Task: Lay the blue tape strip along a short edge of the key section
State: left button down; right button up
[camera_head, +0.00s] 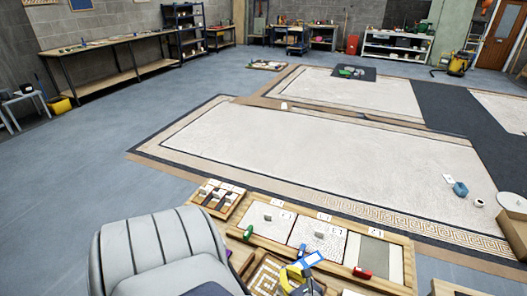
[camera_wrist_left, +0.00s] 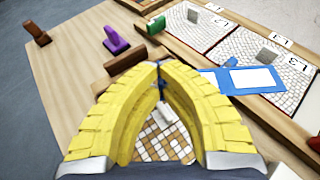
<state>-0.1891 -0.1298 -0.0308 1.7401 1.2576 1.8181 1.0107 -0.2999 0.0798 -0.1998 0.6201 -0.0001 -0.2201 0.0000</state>
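My left gripper (camera_head: 297,270) has yellow fingers and is low in the middle of the head view, over the wooden bench. In the left wrist view its fingertips (camera_wrist_left: 160,66) come together with a little blue between them. The blue tape strip (camera_head: 312,258) extends to the right from the fingertips; it shows in the left wrist view (camera_wrist_left: 228,84) with a white patch on it. The key section (camera_head: 268,274), a brown and white patterned panel, lies below the gripper. It shows between the fingers (camera_wrist_left: 165,140), partly hidden by them. My right gripper is out of view.
A wooden tray (camera_head: 340,212) with pale mosaic panels stands behind the gripper. A green block (camera_head: 248,232), a purple piece (camera_wrist_left: 116,42) and a red block (camera_head: 362,273) are nearby. A smaller tray (camera_head: 240,204) is left. Large floor mosaics lie beyond.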

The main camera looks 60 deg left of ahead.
pick_arm(q)
jog(key=s+a+f+n+g+h, duration=0.1)
jog(key=s+a+n+g, duration=0.15)
jog(key=s, duration=0.25)
jog(key=s+a+f+n+g, duration=0.2)
jog(key=s+n+g, duration=0.1)
jog(key=s+g, duration=0.15)
jog(key=shift+n, duration=0.35)
jog(key=shift+s+d+f, duration=0.1)
jog(key=shift+s+f, duration=0.15)
jog(key=shift+f, duration=1.1)
jog(key=shift+s+d+f, duration=0.1)
jog(key=shift+s+f, duration=0.1)
jog(key=shift+f, duration=1.2)
jog(key=shift+s+f, duration=0.25)
jog(key=shift+f, duration=1.1)
jog(key=c, duration=1.6)
grip_release()
jog(key=shift+v, duration=2.75)
jog(key=shift+r, duration=0.1)
